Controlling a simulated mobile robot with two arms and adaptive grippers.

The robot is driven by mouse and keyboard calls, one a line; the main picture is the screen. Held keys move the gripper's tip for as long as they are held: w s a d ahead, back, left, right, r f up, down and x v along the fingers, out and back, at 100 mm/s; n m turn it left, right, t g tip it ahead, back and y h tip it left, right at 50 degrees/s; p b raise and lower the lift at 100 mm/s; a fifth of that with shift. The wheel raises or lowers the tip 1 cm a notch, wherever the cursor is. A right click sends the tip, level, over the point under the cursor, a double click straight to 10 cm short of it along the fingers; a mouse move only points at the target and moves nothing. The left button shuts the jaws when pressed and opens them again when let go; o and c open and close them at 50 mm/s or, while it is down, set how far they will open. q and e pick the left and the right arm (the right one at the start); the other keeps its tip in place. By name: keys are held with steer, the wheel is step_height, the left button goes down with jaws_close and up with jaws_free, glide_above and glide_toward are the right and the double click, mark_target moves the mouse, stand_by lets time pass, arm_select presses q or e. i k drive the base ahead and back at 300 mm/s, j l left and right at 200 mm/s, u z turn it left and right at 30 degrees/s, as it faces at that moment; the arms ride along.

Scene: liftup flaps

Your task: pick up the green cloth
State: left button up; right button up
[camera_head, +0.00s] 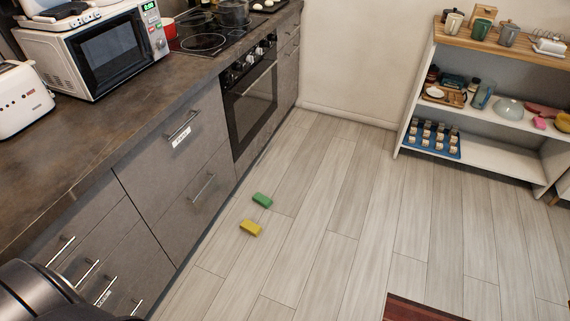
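A small green block-like piece (262,200), the only green thing on the floor, lies flat on the wooden boards in front of the lower cabinets. It looks more like a sponge than a spread cloth. A yellow piece (250,228) of similar shape lies just nearer and slightly left of it, apart from it. Neither gripper is in view. A dark rounded part at the bottom left corner seems to be mine.
Grey cabinets with a counter (120,125) run along the left, with an oven (250,95) beyond. A white shelf (480,155) stands at the right. A reddish-brown rug (420,311) shows at the bottom. The middle floor is clear.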

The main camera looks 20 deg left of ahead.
mark_target(266, 202)
steer(key=i, duration=1.85)
steer(key=l+z, duration=0.05)
steer(key=l, duration=0.05)
